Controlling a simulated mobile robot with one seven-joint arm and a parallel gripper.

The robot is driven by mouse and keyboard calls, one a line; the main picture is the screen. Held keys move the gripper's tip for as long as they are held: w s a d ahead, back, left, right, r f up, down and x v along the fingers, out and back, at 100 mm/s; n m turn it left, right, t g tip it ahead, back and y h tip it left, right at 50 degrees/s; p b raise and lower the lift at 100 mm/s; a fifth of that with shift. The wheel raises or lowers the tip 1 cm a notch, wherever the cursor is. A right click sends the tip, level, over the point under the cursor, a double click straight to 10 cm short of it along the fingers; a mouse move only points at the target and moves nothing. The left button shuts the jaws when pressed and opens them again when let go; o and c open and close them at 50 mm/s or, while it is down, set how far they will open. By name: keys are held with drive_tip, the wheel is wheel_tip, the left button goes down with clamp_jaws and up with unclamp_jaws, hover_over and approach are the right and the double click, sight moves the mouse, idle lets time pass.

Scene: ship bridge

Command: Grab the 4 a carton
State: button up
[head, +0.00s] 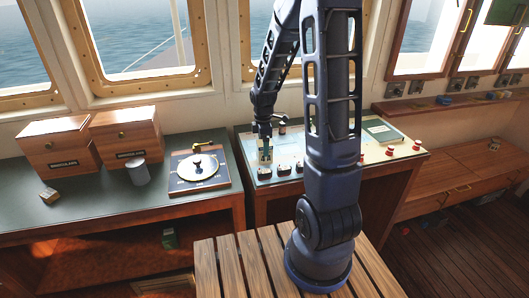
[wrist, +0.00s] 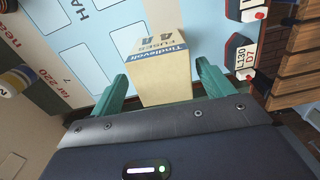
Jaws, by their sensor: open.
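The carton (wrist: 160,62) is a cream and yellow box in the wrist view, printed with "Tindlevolt", "FUSES" and "4 A". It stands on a pale blue labelled panel. My gripper (wrist: 162,76) has its two green fingers open, one on each side of the carton. A gap shows at the left finger; contact at the right finger cannot be told. The carton's lower part is hidden by my gripper body. In the head view my gripper (head: 265,148) reaches down over the left part of the console, and the carton is hard to make out there.
The console (head: 405,150) holds dark switch blocks (head: 284,169) close to my gripper.

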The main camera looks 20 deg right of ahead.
drive_tip(key=f, duration=0.4)
drive_tip(key=shift+s+d+f, duration=0.15)
drive_tip(key=shift+s+f, duration=0.05)
drive_tip(key=shift+f, duration=0.2)
drive_tip(key=c, duration=1.3)
drive_tip(key=shift+r, duration=0.15)
